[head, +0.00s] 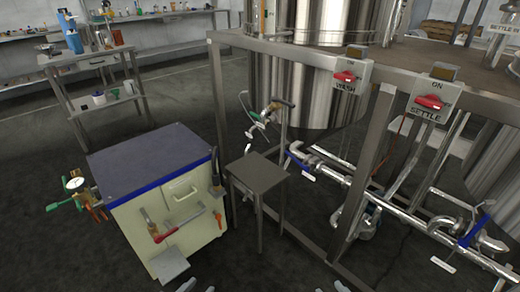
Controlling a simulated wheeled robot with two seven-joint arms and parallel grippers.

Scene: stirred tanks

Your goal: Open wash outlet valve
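A valve with a blue handle (301,158) sits on the steel piping below the wash tank (310,80), with a small white tag (308,177) whose text is too small to read. I cannot confirm from a label that this is the wash outlet valve. A second blue-handled valve (474,232) is on the piping at the right, nearer the settle side. My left gripper (198,287) shows only its grey fingertips at the bottom edge, apart and empty. My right gripper (331,287) also shows just its fingertips there, apart. Both are far from the valves.
A steel frame (290,50) with red WASH (345,76) and SETTLE (429,102) switches stands before the tanks. A small steel stand (258,172) and a cream cabinet with a dark top (150,160) are in front of it. Dark floor (275,265) is clear at front centre.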

